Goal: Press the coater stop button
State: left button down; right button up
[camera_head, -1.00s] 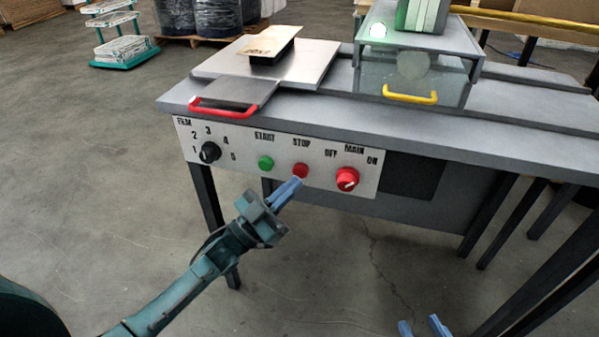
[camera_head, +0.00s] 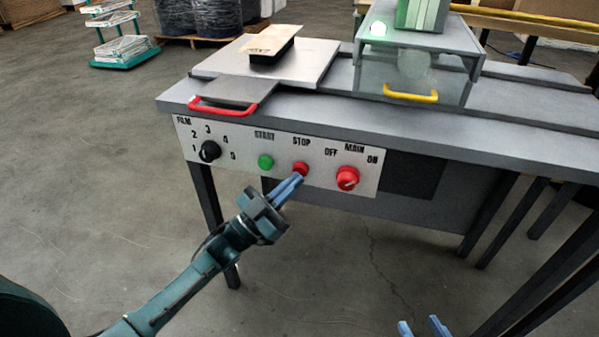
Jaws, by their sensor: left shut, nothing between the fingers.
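The red stop button (camera_head: 300,168) sits on the white control panel (camera_head: 325,181) at the front of the coater table, under the word STOP. My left gripper (camera_head: 297,178) is shut and empty, with its blue fingertips at the lower edge of the stop button. I cannot tell whether they touch it. The green start button (camera_head: 265,162) is just left of it. My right gripper (camera_head: 421,328) shows only as two blue fingertips spread apart at the bottom edge, with nothing seen between them.
A red main switch (camera_head: 347,178) is right of the stop button, and a black film dial (camera_head: 209,151) is at the panel's left. A red handle (camera_head: 222,109) and a yellow handle (camera_head: 410,96) are above. The floor before the panel is clear.

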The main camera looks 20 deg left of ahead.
pick_arm(q)
jog(key=shift+w+b, duration=0.3)
jog(key=shift+w, duration=0.3)
dwell(0.7)
jog(key=shift+s, duration=0.1)
dwell(0.4)
jog(key=shift+s+p, duration=0.6)
jog(key=shift+s, duration=0.25)
jog(key=shift+s+a+p, duration=0.1)
jog(key=shift+s+p, duration=1.3)
jog(key=shift+s, duration=1.1)
